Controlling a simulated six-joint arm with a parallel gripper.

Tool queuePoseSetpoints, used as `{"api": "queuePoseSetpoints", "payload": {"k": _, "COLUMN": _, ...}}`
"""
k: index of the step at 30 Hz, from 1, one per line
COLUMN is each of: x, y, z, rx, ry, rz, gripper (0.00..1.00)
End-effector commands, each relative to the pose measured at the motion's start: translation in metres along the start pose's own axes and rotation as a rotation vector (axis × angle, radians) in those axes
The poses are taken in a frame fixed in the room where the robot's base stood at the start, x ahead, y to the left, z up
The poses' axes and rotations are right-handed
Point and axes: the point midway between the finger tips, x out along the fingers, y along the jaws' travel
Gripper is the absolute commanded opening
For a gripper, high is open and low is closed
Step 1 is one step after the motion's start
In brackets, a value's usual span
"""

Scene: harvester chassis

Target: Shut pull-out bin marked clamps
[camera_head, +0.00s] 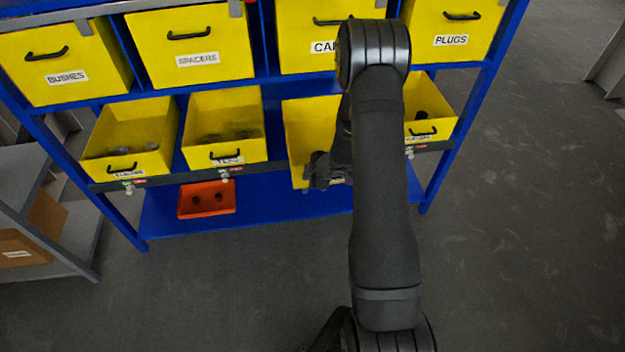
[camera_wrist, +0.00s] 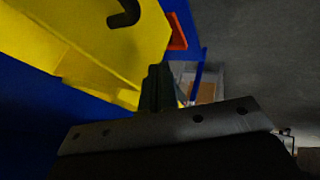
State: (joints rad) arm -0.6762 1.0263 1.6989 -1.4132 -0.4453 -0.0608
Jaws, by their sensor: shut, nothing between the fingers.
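No label that I can read says clamps. In the lower row, the third yellow bin (camera_head: 306,125) hangs out past the front rail, and my arm hides its label and right part. My gripper (camera_head: 318,172) is at the front of this bin, partly hidden by my own arm. In the wrist view, the closed dark fingers (camera_wrist: 155,88) are empty, close to a yellow bin (camera_wrist: 85,40) with a black handle (camera_wrist: 125,14). I cannot tell whether they touch it. The fourth lower bin (camera_head: 432,95) shows right of my arm, its small label unreadable.
The blue rack (camera_head: 285,215) holds upper bins labelled BUSHES, SPACERS and PLUGS, plus one partly covered label. Two open lower bins (camera_head: 132,130) (camera_head: 222,120) stand left of my gripper. An orange tray (camera_head: 206,213) lies on the bottom shelf. A grey shelf (camera_head: 45,265) stands at left. Floor in front is clear.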

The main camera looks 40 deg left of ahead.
Motion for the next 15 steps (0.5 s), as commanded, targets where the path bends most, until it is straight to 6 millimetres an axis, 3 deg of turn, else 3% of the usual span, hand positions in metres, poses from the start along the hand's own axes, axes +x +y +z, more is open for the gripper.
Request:
{"api": "queuePoseSetpoints", "payload": {"k": 5, "x": 0.0060, "y": 0.0107, "z": 0.0002, "rx": 0.000, "ry": 0.000, "rz": 0.000, "gripper": 0.00}}
{"api": "queuePoseSetpoints", "payload": {"k": 15, "x": 0.0067, "y": 0.0124, "z": 0.0002, "rx": 0.001, "ry": -0.001, "rz": -0.001, "gripper": 0.00}}
